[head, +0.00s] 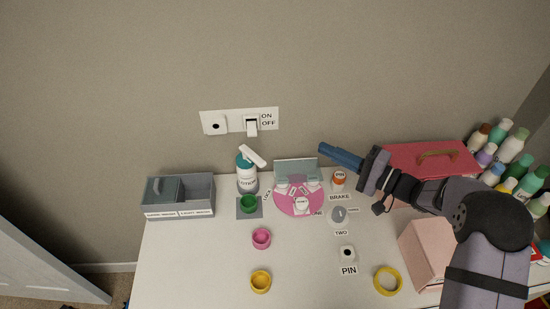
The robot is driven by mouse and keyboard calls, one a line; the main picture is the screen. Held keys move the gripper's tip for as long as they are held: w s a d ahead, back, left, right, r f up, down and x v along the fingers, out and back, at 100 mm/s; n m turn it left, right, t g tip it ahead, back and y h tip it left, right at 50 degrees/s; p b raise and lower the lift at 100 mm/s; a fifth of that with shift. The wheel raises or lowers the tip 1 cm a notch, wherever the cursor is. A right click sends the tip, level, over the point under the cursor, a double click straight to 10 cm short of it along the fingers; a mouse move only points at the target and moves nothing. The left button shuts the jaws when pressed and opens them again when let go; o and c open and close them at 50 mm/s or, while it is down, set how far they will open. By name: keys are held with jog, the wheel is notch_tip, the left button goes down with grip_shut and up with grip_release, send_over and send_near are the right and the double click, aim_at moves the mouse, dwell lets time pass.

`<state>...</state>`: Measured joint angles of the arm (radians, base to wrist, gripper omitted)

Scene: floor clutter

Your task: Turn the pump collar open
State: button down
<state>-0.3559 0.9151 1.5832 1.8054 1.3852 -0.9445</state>
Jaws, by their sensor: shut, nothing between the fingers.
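A white pump spout (254,155) points toward the lower right. My gripper (323,147) has blue fingers that are shut and empty. It is to the right of the bottle, apart from it, and points left. Any marks on the collar are too small to read.
Wall switches (252,124) are above. The table's front left is clear.

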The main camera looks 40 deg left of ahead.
jog(key=s+f, duration=0.4)
jog(key=s, duration=0.1)
jog(key=shift+n+g, duration=0.3)
jog(key=shift+g, duration=0.1)
jog(key=a+p, duration=0.1)
jog(key=a, duration=0.2)
jog(key=a+p, duration=0.1)
jog(key=a, duration=0.2)
jog(key=a+p, duration=0.2)
jog(key=a, duration=0.2)
jog(key=shift+s+r, duration=0.35)
jog(key=shift+r, duration=0.05)
jog(key=shift+s+a+p, duration=0.2)
jog(key=shift+s+p, duration=0.3)
jog(key=shift+s, duration=0.15)
jog(key=shift+s+a+p, duration=0.15)
jog(key=shift+s+p, duration=0.35)
jog(key=shift+s, duration=0.1)
jog(key=shift+s+a+f+p, duration=0.15)
jog(key=shift+s+p, duration=0.2)
jog(key=shift+s, duration=0.3)
jog(key=shift+s, duration=0.15)
